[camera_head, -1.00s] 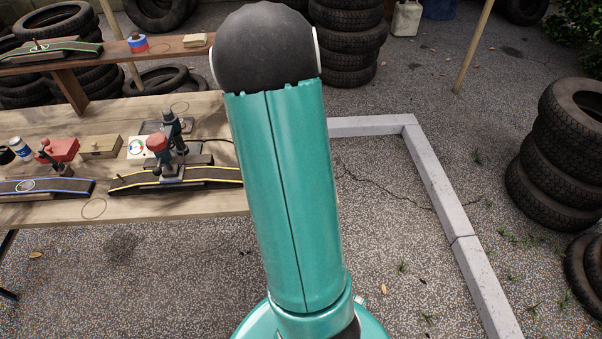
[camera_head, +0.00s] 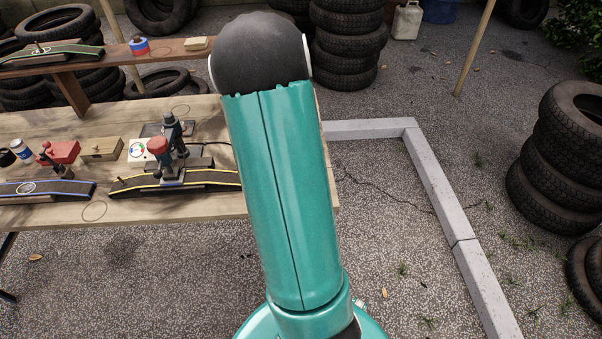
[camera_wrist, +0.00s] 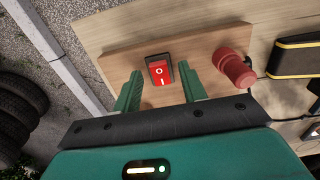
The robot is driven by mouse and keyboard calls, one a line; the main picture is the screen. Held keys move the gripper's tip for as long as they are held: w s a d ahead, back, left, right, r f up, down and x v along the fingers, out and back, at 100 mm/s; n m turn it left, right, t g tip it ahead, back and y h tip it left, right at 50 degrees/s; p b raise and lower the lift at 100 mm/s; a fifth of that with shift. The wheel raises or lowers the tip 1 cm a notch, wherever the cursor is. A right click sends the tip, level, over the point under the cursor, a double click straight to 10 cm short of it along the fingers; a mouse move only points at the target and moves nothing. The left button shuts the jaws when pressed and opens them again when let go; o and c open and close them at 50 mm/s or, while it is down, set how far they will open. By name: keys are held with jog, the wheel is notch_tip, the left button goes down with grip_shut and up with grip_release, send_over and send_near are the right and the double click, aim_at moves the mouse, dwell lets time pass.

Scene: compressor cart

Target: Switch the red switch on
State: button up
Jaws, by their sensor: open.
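The red switch (camera_wrist: 160,72) is a rocker in a black frame on a wooden board (camera_wrist: 118,62), marked with a circle and a line. It shows in the wrist view, upper middle. My gripper (camera_wrist: 162,88) is open, its two green fingers standing apart to the left and right of the switch in the picture. Nothing is between the fingers but the view of the switch; I cannot tell whether they touch the board. In the head view my arm hides the switch and the gripper.
A red knob (camera_wrist: 234,68) stands close to the right finger in the wrist view. The wooden table (camera_head: 60,118) holds a red-topped device (camera_head: 159,147), a white gauge box (camera_head: 140,149) and black ramps. Tyre stacks (camera_head: 553,150) and a concrete kerb (camera_head: 440,190) lie to the right.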

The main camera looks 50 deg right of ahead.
notch_tip(320, 180, up, 14)
dwell(0.5)
jog(key=shift+f, duration=0.1)
jog(key=w+a+r+n+t, duration=0.15)
jog(key=a+r, duration=0.25)
jog(key=a, duration=0.6)
jog(key=w+a+r+n+t, duration=0.1)
jog(key=w+a+r+n, duration=0.3)
jog(key=a, duration=0.6)
jog(key=s+a+r+n+t, duration=0.1)
jog(key=s+a, duration=0.3)
jog(key=a, duration=0.4)
jog(key=s+a+r+n+t, duration=0.2)
jog(key=s+a+r+n, duration=0.1)
jog(key=a, duration=0.5)
jog(key=shift+s+r, duration=0.2)
jog(key=shift+s, duration=0.5)
jog(key=shift+o, duration=0.4)
